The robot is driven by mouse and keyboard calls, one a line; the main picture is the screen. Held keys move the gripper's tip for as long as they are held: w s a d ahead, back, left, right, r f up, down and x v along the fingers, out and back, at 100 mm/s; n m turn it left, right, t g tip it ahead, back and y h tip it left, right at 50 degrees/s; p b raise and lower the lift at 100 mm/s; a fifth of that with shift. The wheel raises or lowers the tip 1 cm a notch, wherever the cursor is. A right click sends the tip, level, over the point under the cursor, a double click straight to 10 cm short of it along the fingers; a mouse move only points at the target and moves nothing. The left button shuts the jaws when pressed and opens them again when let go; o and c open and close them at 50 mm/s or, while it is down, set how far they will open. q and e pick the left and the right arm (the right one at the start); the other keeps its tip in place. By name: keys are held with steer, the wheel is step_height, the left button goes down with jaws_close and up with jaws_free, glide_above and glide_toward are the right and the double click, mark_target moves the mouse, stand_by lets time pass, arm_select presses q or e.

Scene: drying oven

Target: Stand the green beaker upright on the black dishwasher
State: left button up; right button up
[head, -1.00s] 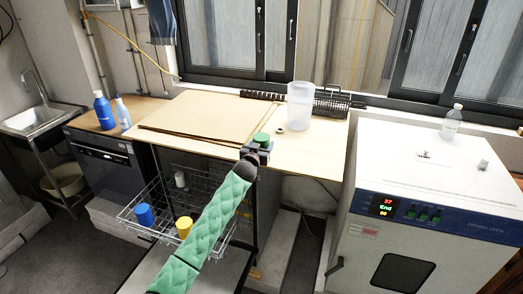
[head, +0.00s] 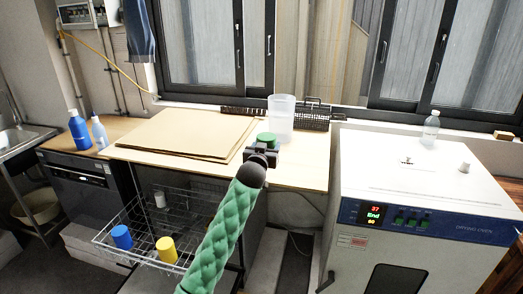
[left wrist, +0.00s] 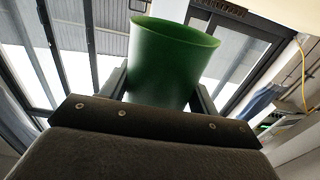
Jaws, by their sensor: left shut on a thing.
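The green beaker (head: 267,138) is in my left gripper (head: 265,147). A black-fronted appliance (head: 80,182), which looks like the black dishwasher, stands at the left under a brown wooden top, apart from the gripper. My right gripper is not in view.
Blue (head: 79,131) and pale blue (head: 99,131) bottles stand on the brown top. The worktop bears boards (head: 185,135), a clear container (head: 281,118) and a black rack (head: 310,120). A wire basket (head: 135,245) with blue and yellow cups juts out below. A drying oven (head: 420,205) stands right.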

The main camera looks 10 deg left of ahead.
mark_target(266, 136)
arm_select(q)
steer(key=shift+r, duration=0.15)
step_height(266, 136, up, 3)
steer(key=p, duration=0.3)
steer(key=shift+r, duration=0.1)
stand_by(0.4)
steer(key=m+p, duration=0.1)
steer(key=m, duration=0.1)
steer(key=m+p, duration=0.3)
steer(key=m, duration=0.1)
steer(key=shift+r+m+p, duration=0.25)
steer(key=shift+m+p, duration=0.1)
steer(key=shift+m, duration=0.05)
steer(key=shift+f+m+p, duration=0.1)
steer(key=shift+m+p, duration=0.2)
steer(key=shift+m, duration=0.3)
steer(key=shift+f+m, duration=0.1)
steer(key=shift+m, duration=0.3)
steer(key=shift+f, duration=0.1)
